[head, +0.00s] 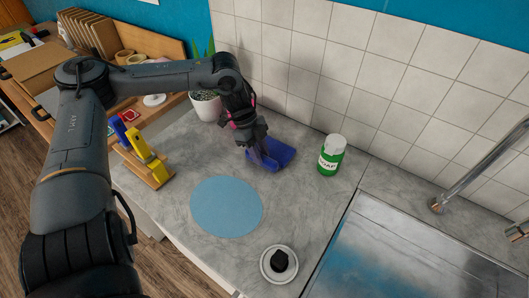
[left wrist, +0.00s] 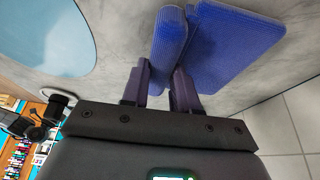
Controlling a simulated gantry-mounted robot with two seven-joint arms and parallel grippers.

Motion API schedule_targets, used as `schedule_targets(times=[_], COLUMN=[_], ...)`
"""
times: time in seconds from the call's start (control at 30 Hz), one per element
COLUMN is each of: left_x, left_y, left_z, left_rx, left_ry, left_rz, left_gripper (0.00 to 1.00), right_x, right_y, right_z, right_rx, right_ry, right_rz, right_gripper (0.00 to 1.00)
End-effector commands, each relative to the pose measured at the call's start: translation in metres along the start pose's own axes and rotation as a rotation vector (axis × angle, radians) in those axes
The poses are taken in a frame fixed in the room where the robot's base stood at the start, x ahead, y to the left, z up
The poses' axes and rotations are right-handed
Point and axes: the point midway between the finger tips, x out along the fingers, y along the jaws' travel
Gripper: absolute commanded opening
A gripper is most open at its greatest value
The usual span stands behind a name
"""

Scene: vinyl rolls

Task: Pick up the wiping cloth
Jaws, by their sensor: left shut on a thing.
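The wiping cloth (head: 279,153) is a blue, ribbed, folded piece on the grey counter near the tiled wall. My left gripper (head: 260,158) reaches down over its left part. In the left wrist view the cloth (left wrist: 232,48) shows as two blue flaps, with the fingers of my left gripper (left wrist: 164,84) at its near edge. The gripper is shut on the cloth. Whether the cloth is clear of the counter I cannot tell. My right gripper is not in view.
A round light-blue mat (head: 226,206) lies in front of the cloth. A white saucer with a black knob-like object (head: 279,263) is near the front. A potted plant (head: 206,105) is at the left, a metal sink (head: 400,255) at the right.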

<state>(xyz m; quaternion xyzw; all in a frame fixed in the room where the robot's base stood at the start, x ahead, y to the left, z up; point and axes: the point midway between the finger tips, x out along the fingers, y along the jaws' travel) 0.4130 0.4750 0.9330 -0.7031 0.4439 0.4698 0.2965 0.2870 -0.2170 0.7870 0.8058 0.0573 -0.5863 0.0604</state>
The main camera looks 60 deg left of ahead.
Motion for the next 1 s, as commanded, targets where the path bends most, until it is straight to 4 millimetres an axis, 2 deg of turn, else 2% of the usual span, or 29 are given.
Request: schedule_targets(times=[0.17,0.7,1.0], left_x=[-0.009,-0.085,-0.095], left_y=[-0.001,-0.001,0.0], left_z=[-0.004,-0.035,-0.04], left_rx=[0.001,0.001,-0.001], left_ry=[0.001,-0.001,0.0], left_rz=[-0.002,-0.002,0.0], left_gripper=[0.0,0.0,0.0], right_x=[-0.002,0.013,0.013], right_y=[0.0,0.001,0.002], right_z=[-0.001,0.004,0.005], right_rx=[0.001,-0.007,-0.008], right_ry=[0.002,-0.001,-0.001], right_rz=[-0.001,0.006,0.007], right_gripper=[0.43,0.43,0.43])
